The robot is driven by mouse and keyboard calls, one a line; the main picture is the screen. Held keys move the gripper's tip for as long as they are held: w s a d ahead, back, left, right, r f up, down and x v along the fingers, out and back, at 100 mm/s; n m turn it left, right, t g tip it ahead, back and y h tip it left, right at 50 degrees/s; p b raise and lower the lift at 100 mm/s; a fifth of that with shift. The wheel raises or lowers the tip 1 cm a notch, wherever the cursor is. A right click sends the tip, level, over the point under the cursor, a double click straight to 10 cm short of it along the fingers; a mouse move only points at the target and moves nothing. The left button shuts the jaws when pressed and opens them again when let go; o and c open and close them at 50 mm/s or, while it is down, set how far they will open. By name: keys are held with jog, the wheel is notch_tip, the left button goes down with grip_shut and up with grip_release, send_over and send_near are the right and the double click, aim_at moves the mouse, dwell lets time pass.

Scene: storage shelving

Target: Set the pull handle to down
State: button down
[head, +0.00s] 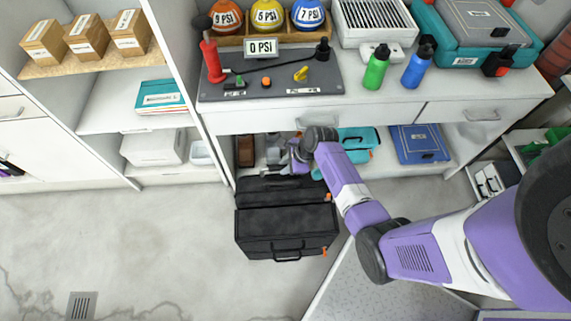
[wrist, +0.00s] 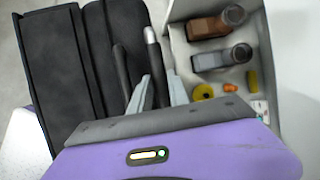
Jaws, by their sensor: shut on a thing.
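A black case (head: 287,231) stands on the floor in front of the shelving, its lid side toward the counter. It fills the left of the wrist view (wrist: 60,65). The pull handle (wrist: 152,40) shows in the wrist view as a dark bar with a silver part, beside the case's edge. A second dark bar (wrist: 121,68) lies to its left. My gripper (wrist: 158,78) is shut on the pull handle, with one grey finger on each side. In the head view my gripper (head: 292,166) is at the case's back edge, and the handle is mostly hidden there.
The counter (head: 430,105) stands above and behind the case. A lower shelf holds a teal case (head: 358,140) and a blue case (head: 419,144). Floor (head: 130,240) left of the case is clear.

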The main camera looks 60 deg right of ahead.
jog(key=shift+s+f, duration=0.2)
jog(key=c, duration=1.3)
grip_release()
jog(key=shift+o, duration=0.2)
jog(key=shift+w, duration=0.1)
jog(key=shift+r, duration=0.15)
jog(key=shift+r, duration=0.35)
jog(key=p+v, duration=0.2)
jog(key=v, duration=0.5)
jog(key=shift+s, duration=0.25)
jog(key=shift+f, duration=0.15)
